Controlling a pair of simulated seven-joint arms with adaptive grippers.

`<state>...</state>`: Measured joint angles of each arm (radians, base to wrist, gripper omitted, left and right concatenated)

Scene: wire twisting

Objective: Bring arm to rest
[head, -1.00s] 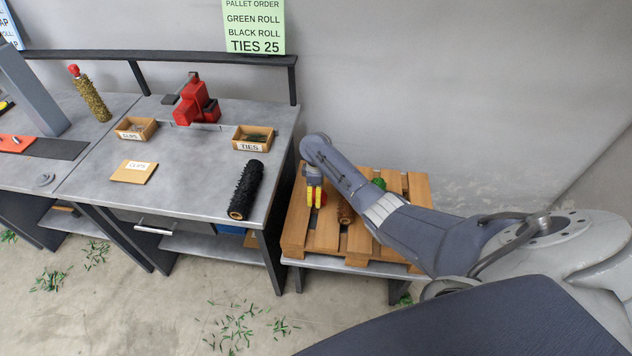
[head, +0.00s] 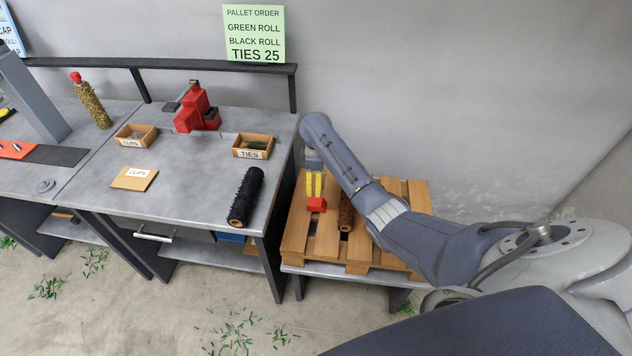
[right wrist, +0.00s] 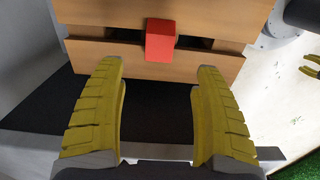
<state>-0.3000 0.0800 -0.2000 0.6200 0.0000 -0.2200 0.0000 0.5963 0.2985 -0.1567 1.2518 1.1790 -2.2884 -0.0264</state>
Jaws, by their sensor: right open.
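My right gripper (head: 315,193) is over the left part of the wooden pallet (head: 294,246), pointing down, with its yellow fingers apart. In the right wrist view the open fingers (right wrist: 160,68) have nothing between them. A red block (head: 316,204) is on the pallet just beyond the fingertips; it also shows in the right wrist view (right wrist: 160,40), apart from the fingers. A brown roll (head: 346,213) lies on the pallet beside it, partly hidden by my right forearm.
The grey workbench (head: 190,190) stands left of the pallet, with a black roll (head: 246,196) near its right edge. A wall rises behind the pallet.

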